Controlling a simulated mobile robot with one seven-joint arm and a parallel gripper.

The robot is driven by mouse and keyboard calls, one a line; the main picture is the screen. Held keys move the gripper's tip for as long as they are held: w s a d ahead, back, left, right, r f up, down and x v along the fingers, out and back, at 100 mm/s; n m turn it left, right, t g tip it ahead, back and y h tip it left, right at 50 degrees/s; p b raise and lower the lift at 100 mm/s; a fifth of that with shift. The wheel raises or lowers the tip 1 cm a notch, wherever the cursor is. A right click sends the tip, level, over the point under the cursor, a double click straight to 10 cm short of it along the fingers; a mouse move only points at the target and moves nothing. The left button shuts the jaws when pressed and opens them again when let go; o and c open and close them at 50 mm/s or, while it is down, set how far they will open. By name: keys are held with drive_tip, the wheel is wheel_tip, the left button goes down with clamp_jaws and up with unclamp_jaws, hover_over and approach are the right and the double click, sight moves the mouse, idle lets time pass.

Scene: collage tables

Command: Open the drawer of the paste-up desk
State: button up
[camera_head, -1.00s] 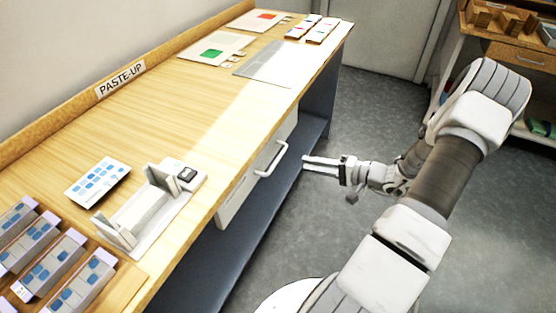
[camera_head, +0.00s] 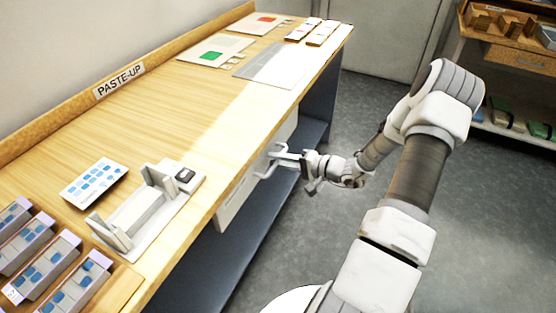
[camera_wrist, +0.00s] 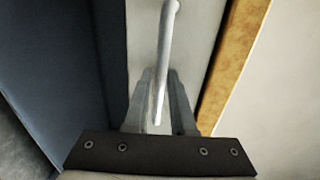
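The paste-up desk (camera_head: 150,115) runs along the left wall in the head view. Its light drawer front (camera_head: 237,195) is under the top's right edge and looks closed. The drawer's pale bar handle (camera_head: 262,172) sticks out from it; it also shows as a long bar (camera_wrist: 165,60) in the wrist view. My gripper (camera_head: 279,158) is at the handle, reaching in from the right. In the wrist view the bar lies between my two fingers (camera_wrist: 160,85), which look open with slim gaps beside it. Whether either finger touches the bar is unclear.
On the desk are a grey-white fixture (camera_head: 140,215), a blue-patterned card (camera_head: 93,185), trays of blue pieces (camera_head: 45,265) and sheets at the far end. A dark lower shelf (camera_head: 240,255) lies below the drawer. The floor (camera_head: 370,110) beside the desk is clear.

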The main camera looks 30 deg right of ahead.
clamp_jaws()
idle(1.2)
